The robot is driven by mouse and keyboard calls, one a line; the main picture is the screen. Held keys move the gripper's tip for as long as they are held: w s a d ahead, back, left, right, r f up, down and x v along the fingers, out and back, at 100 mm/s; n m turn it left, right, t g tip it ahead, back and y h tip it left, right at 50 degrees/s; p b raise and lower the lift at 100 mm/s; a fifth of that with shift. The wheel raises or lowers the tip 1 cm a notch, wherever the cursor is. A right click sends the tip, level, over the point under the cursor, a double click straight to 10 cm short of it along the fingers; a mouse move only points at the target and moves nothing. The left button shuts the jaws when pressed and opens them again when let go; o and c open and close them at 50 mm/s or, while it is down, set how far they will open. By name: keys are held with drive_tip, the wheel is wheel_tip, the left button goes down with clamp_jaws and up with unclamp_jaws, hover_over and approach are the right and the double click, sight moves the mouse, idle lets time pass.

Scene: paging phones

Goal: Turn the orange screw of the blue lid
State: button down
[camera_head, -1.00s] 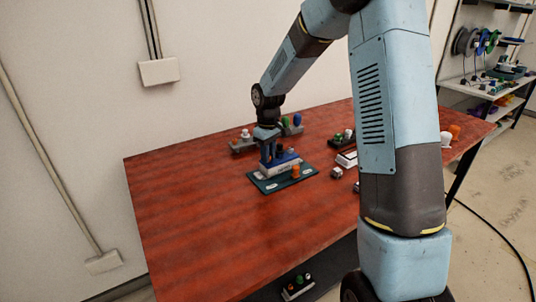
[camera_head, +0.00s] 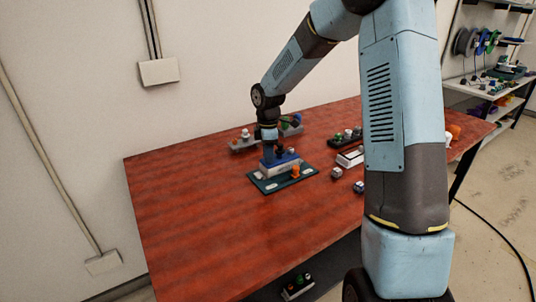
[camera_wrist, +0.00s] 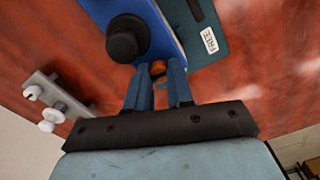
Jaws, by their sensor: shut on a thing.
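The blue lid (camera_head: 285,160) lies on a pale box on the dark green board, near the far side of the red table. The lid fills the top of the wrist view (camera_wrist: 92,12), with a round black knob (camera_wrist: 127,40) on it. My gripper (camera_wrist: 159,72) points down at the lid's end, and in the head view my gripper (camera_head: 267,152) stands over the lid's left end. Its two blue fingers are shut on the orange screw (camera_wrist: 158,68), which shows between the fingertips. The fingers hide much of the screw, and its turn angle cannot be told.
The green board (camera_head: 262,187) also bears an orange cylinder (camera_head: 296,171) and white labels; one reads FREE (camera_wrist: 209,40). A grey rack (camera_head: 240,146) with small knobs stands behind. A black rack (camera_head: 345,138) and small blocks (camera_head: 337,173) stand right. The table's front left is clear.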

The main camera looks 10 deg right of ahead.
drive_tip(key=shift+n, duration=0.9)
drive_tip(key=c, duration=1.3)
unclamp_jaws()
drive_tip(key=shift+o, duration=0.2)
wheel_tip(320, 180, up, 14)
drive_tip(key=shift+f, duration=0.15)
